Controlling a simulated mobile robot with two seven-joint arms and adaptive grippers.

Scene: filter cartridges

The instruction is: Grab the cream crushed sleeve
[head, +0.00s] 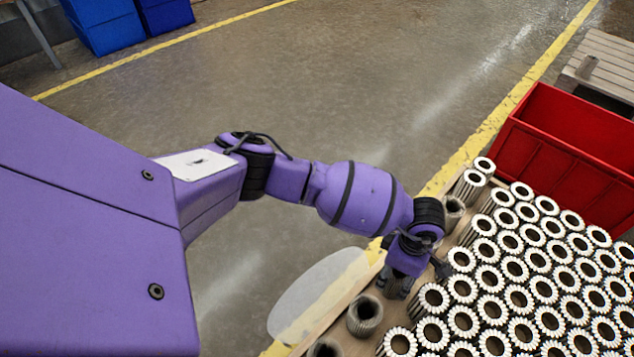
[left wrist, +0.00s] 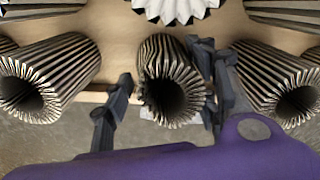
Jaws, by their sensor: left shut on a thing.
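The crushed sleeve (left wrist: 168,82) stands between the two fingers of my left gripper (left wrist: 160,98) in the left wrist view. It is a pleated cylinder with cream and dark folds and a dark bore; its pleats look uneven and bent near the rim. The gripper is shut on it, with one finger on each side. In the head view my left gripper (head: 405,278) points down at the table's left edge and hides most of this sleeve. My right gripper is in neither view.
Intact pleated sleeves stand close on both sides, one left (left wrist: 50,75) and one right (left wrist: 280,85). Many white-rimmed cartridges (head: 515,270) fill the table to the right. A red crate (head: 560,160) stands behind them. More dull sleeves (head: 364,314) line the table's left edge.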

